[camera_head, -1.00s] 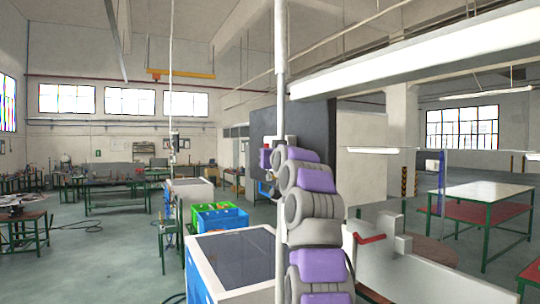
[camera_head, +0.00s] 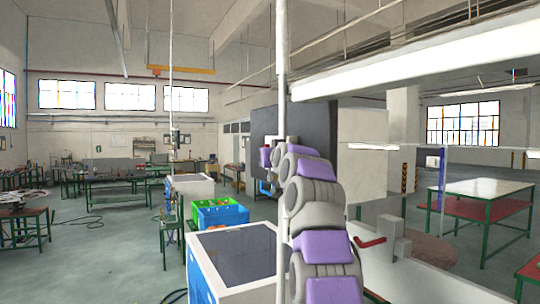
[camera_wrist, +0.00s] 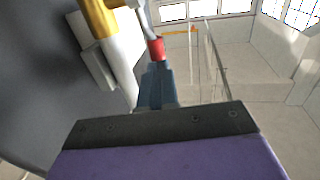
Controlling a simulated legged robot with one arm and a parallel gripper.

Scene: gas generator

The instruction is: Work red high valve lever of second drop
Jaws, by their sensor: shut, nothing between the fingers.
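In the wrist view, a lever with a red grip (camera_wrist: 156,48) hangs from a grey metal arm beside a white pipe with a gold-coloured section (camera_wrist: 98,15). My gripper (camera_wrist: 157,68) is shut, with its dark blue-grey fingers just below the red grip in the picture. I cannot tell whether the tips touch it. In the head view, my gripper (camera_head: 268,187) is small, beyond my purple and grey arm, in front of a dark panel.
A white vertical pipe (camera_head: 281,70) runs close beside my arm, and another (camera_head: 171,90) hangs farther left. A white cabinet with a dark top (camera_head: 235,250) stands below. A red handle (camera_head: 370,243) sits on a grey fixture at right. Green and blue crates (camera_head: 220,215) stand behind the cabinet.

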